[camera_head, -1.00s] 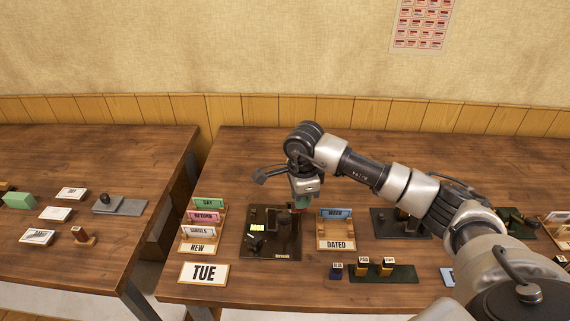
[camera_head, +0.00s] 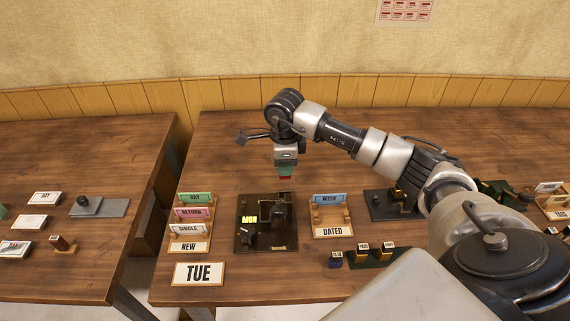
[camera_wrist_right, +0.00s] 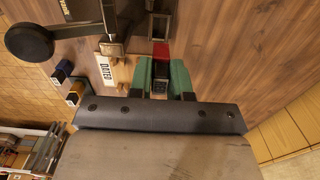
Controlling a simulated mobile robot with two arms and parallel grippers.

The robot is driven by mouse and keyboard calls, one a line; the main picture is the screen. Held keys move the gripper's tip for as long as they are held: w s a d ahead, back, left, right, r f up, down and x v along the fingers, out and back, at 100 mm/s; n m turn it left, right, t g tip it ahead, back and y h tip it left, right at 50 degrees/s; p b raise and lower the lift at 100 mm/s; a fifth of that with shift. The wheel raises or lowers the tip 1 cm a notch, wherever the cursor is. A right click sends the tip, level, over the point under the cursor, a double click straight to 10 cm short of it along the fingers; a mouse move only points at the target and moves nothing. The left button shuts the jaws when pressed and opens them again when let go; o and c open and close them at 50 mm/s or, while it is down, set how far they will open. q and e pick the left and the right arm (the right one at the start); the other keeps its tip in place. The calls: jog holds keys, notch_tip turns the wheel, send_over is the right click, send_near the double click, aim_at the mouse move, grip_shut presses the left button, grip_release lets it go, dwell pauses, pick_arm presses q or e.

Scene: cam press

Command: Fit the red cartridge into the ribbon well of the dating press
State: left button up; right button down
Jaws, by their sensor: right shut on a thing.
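The dating press (camera_head: 240,243) has a dark base on the right-hand table, with a black mechanism and a yellow tag reading MON. Its ribbon well cannot be made out clearly in the head view. My right gripper (camera_head: 286,173) is above and behind the press. It is shut on the red cartridge (camera_head: 284,178), which hangs below the fingers, clear of the press. In the right wrist view the red cartridge (camera_wrist_right: 161,50) shows beyond the green fingers of my right gripper (camera_wrist_right: 163,77). My left gripper is not in view.
A card rack marked DATED (camera_head: 332,231) stands right of the press. Another rack (camera_head: 189,246) with several coloured cards is on its left. A TUE sign (camera_head: 199,273) lies in front. Small stamps (camera_head: 362,250) stand front right. The table behind the press is clear.

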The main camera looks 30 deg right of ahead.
jog(key=shift+f+b, duration=0.5)
jog(key=shift+f, duration=0.25)
notch_tip(320, 180, down, 3)
jog(key=shift+r+b, duration=0.2)
jog(key=shift+b, duration=0.8)
jog(key=shift+f+b, duration=0.55)
jog(key=shift+f, duration=0.2)
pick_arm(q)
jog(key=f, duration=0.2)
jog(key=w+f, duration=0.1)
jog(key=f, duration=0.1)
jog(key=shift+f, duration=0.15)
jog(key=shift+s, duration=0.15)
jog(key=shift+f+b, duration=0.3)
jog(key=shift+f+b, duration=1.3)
pick_arm(e)
jog(key=shift+f, duration=1.65)
jog(key=c, duration=1)
grip_release()
